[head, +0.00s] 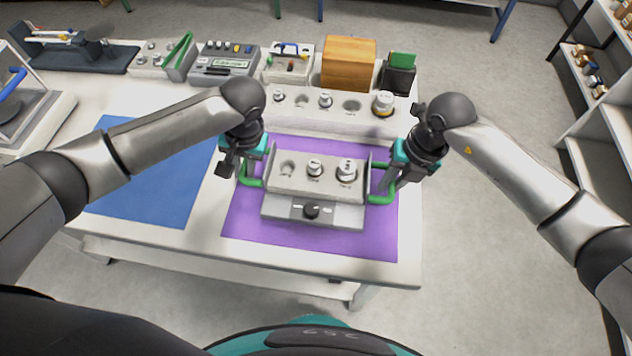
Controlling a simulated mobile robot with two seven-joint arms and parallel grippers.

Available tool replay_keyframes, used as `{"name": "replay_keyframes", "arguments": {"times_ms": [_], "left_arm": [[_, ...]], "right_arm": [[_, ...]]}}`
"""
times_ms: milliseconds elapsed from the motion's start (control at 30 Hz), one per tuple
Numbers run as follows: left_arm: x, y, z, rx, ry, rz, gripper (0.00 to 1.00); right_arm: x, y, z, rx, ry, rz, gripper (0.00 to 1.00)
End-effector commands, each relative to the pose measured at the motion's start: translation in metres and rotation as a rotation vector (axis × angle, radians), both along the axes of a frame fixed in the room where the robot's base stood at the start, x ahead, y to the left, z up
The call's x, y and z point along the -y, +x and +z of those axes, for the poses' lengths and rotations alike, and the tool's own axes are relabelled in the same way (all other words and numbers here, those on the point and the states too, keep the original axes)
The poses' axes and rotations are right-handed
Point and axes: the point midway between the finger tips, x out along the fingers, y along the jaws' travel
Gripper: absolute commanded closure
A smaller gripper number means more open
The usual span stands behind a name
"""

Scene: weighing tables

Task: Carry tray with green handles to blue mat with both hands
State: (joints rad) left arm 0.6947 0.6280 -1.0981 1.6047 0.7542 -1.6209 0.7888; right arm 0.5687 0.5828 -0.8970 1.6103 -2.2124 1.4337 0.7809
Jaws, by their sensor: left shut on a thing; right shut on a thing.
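The grey tray (270,207) with green handles is over the purple mat (310,253) on the white table. It carries two metal weights, a smaller one (314,168) in the middle and a larger one (347,170) at right; its left recess is empty. My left gripper (246,172) is shut on the left green handle, and my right gripper (388,182) is shut on the right one. I cannot tell whether the tray touches the mat. The blue mat (160,180) lies to the left, bare, partly hidden by my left arm.
Behind the tray is a white weight rack (290,120). A wooden box (348,63), a dark holder with a green block (399,72) and grey instruments (223,62) line the back edge. A balance (30,115) stands at far left. Shelves are at right.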

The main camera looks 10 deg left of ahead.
Motion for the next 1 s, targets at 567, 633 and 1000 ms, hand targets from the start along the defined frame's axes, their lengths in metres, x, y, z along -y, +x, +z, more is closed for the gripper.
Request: {"name": "replay_keyframes", "arguments": {"times_ms": [567, 633, 1000], "left_arm": [[0.0, 0.001, 0.009, 0.004, 0.0, 0.0, 1.0], [0.0, 0.001, 0.013, 0.004, 0.0, 0.0, 1.0], [0.0, 0.001, 0.04, 0.003, 0.0, 0.0, 1.0]], "right_arm": [[0.0, 0.002, 0.01, 0.005, 0.003, 0.0, 1.0], [0.0, 0.002, 0.014, 0.004, 0.003, 0.0, 1.0], [-0.001, 0.002, 0.041, 0.004, 0.003, 0.0, 1.0]]}}
